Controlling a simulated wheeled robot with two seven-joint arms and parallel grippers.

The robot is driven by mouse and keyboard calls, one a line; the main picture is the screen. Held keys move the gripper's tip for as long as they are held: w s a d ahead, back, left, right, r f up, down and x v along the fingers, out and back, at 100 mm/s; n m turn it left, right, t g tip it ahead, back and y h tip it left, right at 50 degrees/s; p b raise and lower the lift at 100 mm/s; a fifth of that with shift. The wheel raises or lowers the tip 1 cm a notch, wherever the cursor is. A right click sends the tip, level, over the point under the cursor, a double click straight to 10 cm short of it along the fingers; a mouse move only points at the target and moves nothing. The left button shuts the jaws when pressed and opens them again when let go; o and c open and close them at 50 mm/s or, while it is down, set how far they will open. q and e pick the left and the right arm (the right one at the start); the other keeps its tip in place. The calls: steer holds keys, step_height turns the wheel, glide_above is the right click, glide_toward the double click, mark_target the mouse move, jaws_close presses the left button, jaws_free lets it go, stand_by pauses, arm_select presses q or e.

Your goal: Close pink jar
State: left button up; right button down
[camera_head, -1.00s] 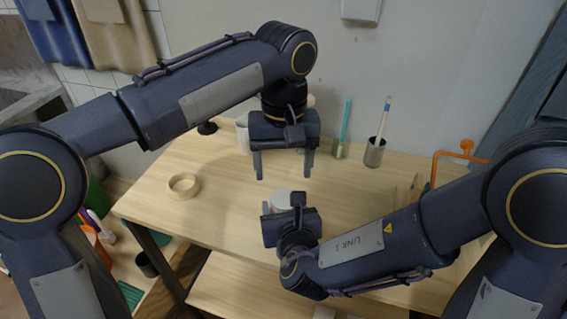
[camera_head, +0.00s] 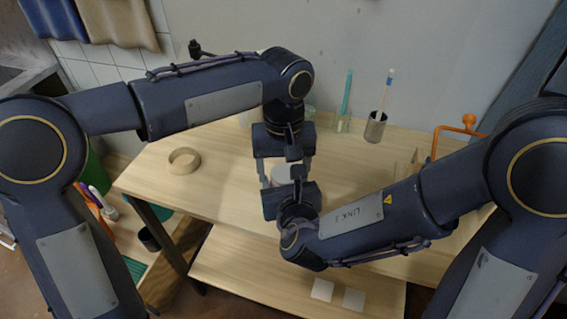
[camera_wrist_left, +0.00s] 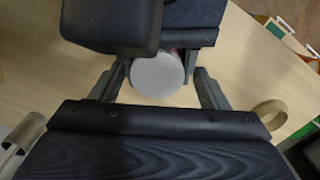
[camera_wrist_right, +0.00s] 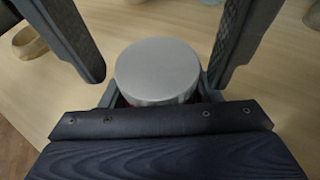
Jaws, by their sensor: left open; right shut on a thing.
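The pink jar (camera_wrist_right: 121,103) is mostly hidden under a round grey lid (camera_wrist_right: 157,72); a thin reddish strip shows beneath the lid's edge. The lid looks level on top of the jar; whether it is screwed tight cannot be seen. My right gripper (camera_head: 291,188) is shut on the jar low down, its fingers partly hidden. My left gripper (camera_head: 287,175) is open and points down above the jar. Its fingers stand on either side of the lid, with gaps in the left wrist view, where the lid (camera_wrist_left: 157,75) shows between them.
A wooden ring (camera_head: 184,161) lies on the table (camera_head: 215,190) to the left. A metal cup (camera_head: 375,127) with a brush stands at the back right. An orange clamp-like thing (camera_head: 468,125) is at the right edge. The left tabletop is mostly clear.

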arm_select(q)
steer(key=shift+c, duration=0.3)
steer(key=c, duration=1)
steer(key=shift+o, duration=0.2)
steer(key=m, duration=0.3)
steer(key=shift+a+m, duration=0.15)
steer(key=shift+m, duration=0.15)
steer(key=o, duration=1.1)
